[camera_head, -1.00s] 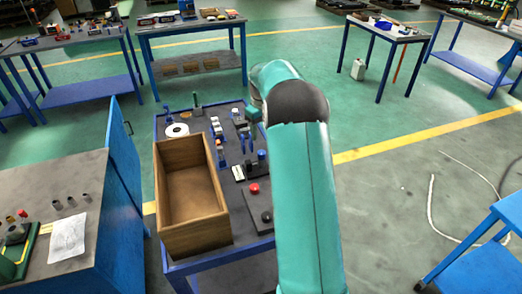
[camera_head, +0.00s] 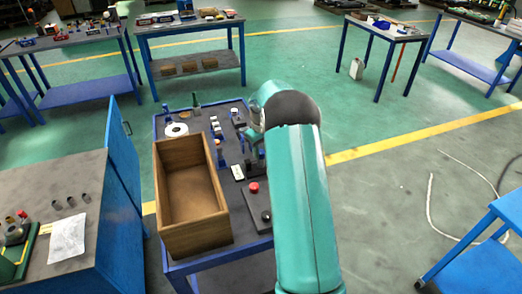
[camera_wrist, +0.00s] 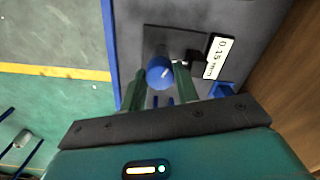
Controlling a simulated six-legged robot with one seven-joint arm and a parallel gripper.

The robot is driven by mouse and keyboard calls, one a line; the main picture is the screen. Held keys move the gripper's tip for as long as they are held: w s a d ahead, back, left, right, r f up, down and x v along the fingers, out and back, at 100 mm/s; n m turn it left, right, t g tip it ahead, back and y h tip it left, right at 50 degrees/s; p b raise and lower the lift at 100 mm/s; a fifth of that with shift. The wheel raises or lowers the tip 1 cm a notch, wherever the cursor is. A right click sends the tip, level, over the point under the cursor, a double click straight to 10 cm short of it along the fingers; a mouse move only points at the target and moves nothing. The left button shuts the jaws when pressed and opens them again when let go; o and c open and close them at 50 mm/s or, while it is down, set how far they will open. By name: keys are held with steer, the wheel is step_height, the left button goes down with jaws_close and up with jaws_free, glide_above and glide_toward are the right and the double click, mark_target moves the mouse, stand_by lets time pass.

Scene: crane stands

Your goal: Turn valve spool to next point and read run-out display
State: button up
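The valve spool (camera_wrist: 160,72) shows in the wrist view as a round blue top with a small white mark. It stands on a dark base plate (camera_wrist: 168,40). The run-out display (camera_wrist: 219,56) beside it reads 0.15 mm; in the head view it is a small white patch (camera_head: 238,172). My gripper (camera_wrist: 162,78) has its two green fingers apart, one on each side of the blue top. I cannot tell whether they touch it. In the head view my arm largely hides the spool.
An open wooden box (camera_head: 190,195) stands on the left of the same workbench (camera_head: 235,262). A red button (camera_head: 254,187), a white ring (camera_head: 176,130) and small parts stand near. A blue cabinet (camera_head: 122,190) is at left.

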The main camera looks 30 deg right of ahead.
steer(key=c, duration=0.4)
steer(key=shift+m, duration=0.3)
steer(key=m, duration=0.7)
steer(key=shift+m, duration=0.4)
steer(key=m, duration=1)
steer(key=shift+m, duration=0.3)
